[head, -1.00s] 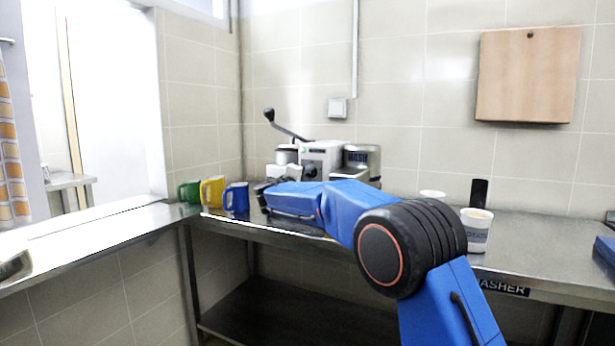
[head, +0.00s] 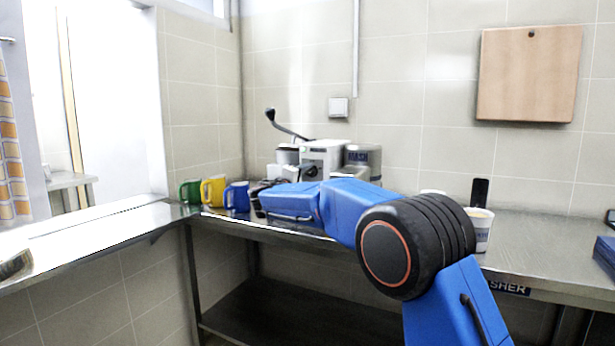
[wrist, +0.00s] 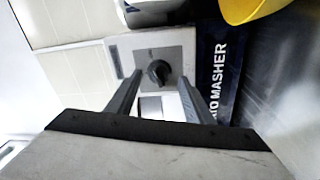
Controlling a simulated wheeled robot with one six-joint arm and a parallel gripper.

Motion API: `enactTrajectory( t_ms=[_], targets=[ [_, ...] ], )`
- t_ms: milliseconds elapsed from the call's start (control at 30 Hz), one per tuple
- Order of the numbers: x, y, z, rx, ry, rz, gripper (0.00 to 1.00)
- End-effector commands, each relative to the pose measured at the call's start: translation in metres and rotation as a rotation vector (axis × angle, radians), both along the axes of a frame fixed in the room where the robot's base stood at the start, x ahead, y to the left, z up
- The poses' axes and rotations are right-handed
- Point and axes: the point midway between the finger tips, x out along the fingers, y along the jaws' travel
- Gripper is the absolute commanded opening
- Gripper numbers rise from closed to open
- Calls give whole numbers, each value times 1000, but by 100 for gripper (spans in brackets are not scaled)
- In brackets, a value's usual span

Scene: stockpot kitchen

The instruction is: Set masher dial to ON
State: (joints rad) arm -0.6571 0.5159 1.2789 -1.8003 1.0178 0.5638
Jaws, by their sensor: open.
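The masher (head: 322,153) is a white and grey machine with a dark lever, standing at the back of the steel counter near the corner. Its dial (wrist: 158,73) shows in the wrist view as a dark round knob on a square grey plate. My gripper (wrist: 160,80) is open, with one finger on either side of the dial in the picture. I cannot tell whether a finger touches the knob. A dark label (wrist: 219,75) reading "MASHER" lies to the right of the dial plate. In the head view my blue arm hides part of the machine's front.
Green (head: 190,191), yellow (head: 213,190) and blue (head: 237,197) mugs stand left of the masher, close to my wrist. A labelled white cup (head: 480,232) and a black upright object (head: 479,192) stand to the right. The counter (head: 545,240) is fairly clear farther right.

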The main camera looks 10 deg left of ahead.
Motion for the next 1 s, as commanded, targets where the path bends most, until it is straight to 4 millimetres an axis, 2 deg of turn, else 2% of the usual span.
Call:
enactTrajectory(
  t_ms=[300, 600, 800, 1000],
  targets=[
    [-62, 22, -4, 1, 0, 3, 47],
    [-114, 39, -9, -1, 1, 2, 47],
    [-132, 44, -10, 0, 1, 1, 47],
    [-137, 46, -11, 1, 0, 0, 47]
  ],
)
